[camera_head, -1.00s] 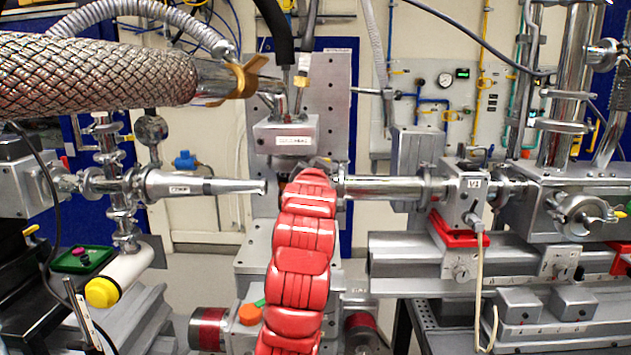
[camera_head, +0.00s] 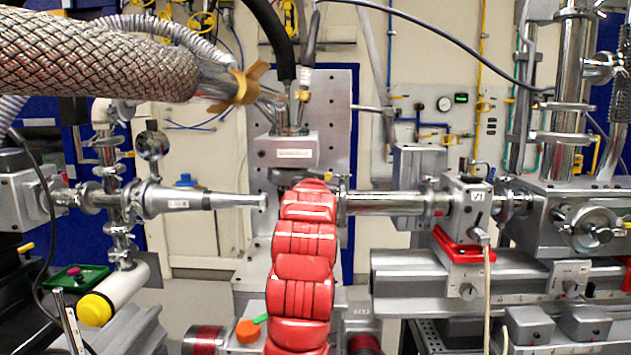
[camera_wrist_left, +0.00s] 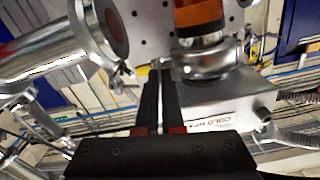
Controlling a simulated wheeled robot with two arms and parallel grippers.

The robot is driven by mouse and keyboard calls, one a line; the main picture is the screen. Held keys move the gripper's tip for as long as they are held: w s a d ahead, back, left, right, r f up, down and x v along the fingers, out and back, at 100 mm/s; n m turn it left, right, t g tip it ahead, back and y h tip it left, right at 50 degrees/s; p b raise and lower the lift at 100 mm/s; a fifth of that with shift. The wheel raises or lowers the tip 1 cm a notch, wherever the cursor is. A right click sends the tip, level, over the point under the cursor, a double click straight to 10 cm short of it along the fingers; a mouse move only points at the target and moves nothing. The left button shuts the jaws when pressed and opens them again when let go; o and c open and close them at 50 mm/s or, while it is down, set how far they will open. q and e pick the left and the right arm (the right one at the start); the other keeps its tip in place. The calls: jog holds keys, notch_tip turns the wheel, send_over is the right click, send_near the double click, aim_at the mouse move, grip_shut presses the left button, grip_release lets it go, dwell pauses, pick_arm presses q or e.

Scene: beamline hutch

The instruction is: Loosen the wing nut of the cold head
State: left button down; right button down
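The cold head (camera_head: 287,150) is a grey box with a white label, at the centre of the head view. It also shows in the left wrist view (camera_wrist_left: 225,108). A silver round clamp or flange (camera_wrist_left: 207,62) sits beside it there. My left gripper (camera_wrist_left: 157,72) has two dark fingers close together with a thin gap, their tips by this flange. A small yellow piece (camera_wrist_left: 142,72) shows at the tips' left; I cannot tell whether it is the wing nut. In the head view, my red arm hides the left gripper. What lies between the tips is unclear. My right gripper is out of view.
A braided hose (camera_head: 100,68) with a brass clamp (camera_head: 243,84) crosses the upper left. A tapered pipe (camera_head: 185,202) ends left of my arm; a beam pipe (camera_head: 395,203) runs right to the V1 valve (camera_head: 470,200). Space around the cold head is tight.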

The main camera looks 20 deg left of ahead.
pick_arm(q)
jog(key=c, duration=1)
grip_release()
jog(key=shift+c, duration=0.2)
